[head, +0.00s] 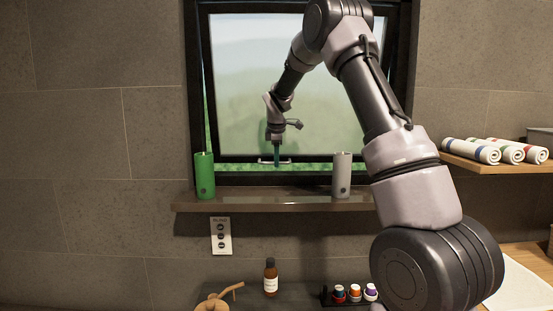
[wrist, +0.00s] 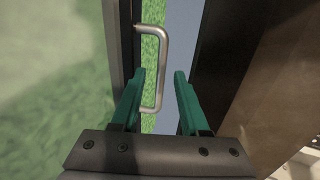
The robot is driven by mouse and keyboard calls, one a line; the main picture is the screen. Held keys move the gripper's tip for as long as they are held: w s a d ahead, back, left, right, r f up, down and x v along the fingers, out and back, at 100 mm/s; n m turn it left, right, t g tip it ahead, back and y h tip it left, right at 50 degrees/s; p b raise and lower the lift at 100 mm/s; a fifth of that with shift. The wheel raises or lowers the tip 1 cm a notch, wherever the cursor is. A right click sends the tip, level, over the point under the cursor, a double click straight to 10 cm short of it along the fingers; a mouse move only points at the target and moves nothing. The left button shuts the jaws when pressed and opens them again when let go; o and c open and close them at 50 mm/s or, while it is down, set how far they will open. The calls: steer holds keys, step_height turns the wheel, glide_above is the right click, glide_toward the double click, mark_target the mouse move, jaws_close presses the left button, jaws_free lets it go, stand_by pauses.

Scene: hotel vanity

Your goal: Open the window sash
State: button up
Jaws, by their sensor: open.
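The window sash (head: 238,158) is a dark-framed pane inside the black window frame (head: 196,100). A strip of green shows below its bottom rail and along its left side. A silver bar handle (head: 264,161) sits on the bottom rail; it also shows in the wrist view (wrist: 152,28). My gripper (head: 278,164) points down at the handle. In the wrist view my gripper (wrist: 159,73) is open, with green fingers on either side of the handle's bar in the picture. I cannot tell whether a finger touches it.
A sill shelf (head: 270,201) runs under the window. A green candle (head: 204,176) stands on its left and a grey cylinder (head: 341,174) on its right. Rolled towels (head: 497,151) lie on a shelf at right. A brown bottle (head: 270,278) stands below.

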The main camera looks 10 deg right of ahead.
steer(key=d+v, duration=0.1)
steer(key=v, duration=0.9)
steer(key=shift+s+a+r, duration=0.2)
steer(key=shift+a+r, duration=0.1)
steer(key=shift+a, duration=0.15)
steer(key=s+d+r+m+y, duration=0.1)
steer(key=s+r+m, duration=0.2)
steer(key=s, duration=0.4)
steer(key=s+d+r+m+t, duration=0.1)
steer(key=s+r+m, duration=0.2)
steer(key=s, duration=0.3)
steer(key=s+d+r+m+y, duration=0.1)
steer(key=s+r+m, duration=0.15)
steer(key=s, duration=0.45)
steer(key=s+f+m+t, duration=0.1)
steer(key=s+m, duration=0.4)
steer(key=s, duration=0.5)
steer(key=s+f+m+y, duration=0.1)
steer(key=s+f+m, duration=0.2)
steer(key=s+m, duration=0.3)
steer(key=s, duration=0.4)
steer(key=shift+s+d+f+t, duration=0.2)
steer(key=shift+d+t, duration=0.1)
steer(key=shift+t, duration=0.1)
